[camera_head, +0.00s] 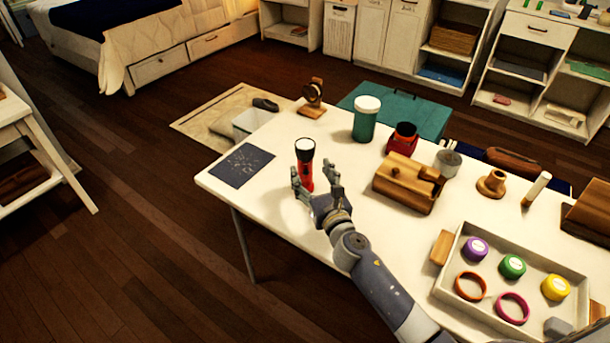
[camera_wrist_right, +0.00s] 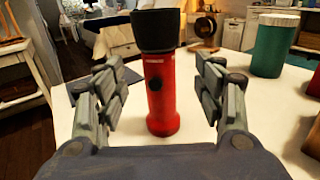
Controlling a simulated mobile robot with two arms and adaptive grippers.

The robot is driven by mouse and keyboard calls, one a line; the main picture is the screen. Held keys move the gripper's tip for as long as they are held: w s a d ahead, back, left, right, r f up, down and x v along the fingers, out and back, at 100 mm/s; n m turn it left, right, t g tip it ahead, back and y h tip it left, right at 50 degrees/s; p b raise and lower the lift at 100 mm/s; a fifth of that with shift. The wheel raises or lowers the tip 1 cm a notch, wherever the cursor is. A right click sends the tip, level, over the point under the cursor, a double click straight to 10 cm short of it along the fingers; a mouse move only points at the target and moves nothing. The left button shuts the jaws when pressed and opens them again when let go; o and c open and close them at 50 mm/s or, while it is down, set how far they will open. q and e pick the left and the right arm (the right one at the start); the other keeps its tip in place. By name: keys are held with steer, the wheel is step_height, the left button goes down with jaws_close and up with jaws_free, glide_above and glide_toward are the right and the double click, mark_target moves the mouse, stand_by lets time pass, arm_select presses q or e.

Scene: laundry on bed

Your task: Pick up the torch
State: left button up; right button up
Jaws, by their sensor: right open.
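The torch (camera_head: 304,172) is red with a dark head and a pale lens on top. It stands upright on the white table (camera_head: 262,205), near its left end. My right gripper (camera_head: 315,184) is open, with its fingers on either side of the torch. In the right wrist view the torch (camera_wrist_right: 162,85) stands between the two open fingers of the right gripper (camera_wrist_right: 160,100), with a visible gap on each side. My left gripper is not in view.
Behind the torch stand a green jar (camera_head: 365,122) and a wooden stand (camera_head: 312,100). A dark sheet (camera_head: 242,165) lies to its left. A wooden box (camera_head: 405,188), a red container (camera_head: 402,140) and a tray (camera_head: 447,288) of coloured rings and lids are to the right.

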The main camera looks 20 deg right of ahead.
mark_target(308, 167)
steer(key=w, duration=0.5)
steer(key=shift+a+f, duration=0.1)
steer(key=shift+a, duration=0.05)
steer(key=shift+c, duration=0.6)
steer(key=c, duration=0.9)
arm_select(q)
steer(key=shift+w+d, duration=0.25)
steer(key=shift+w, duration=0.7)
arm_select(e)
jaws_close()
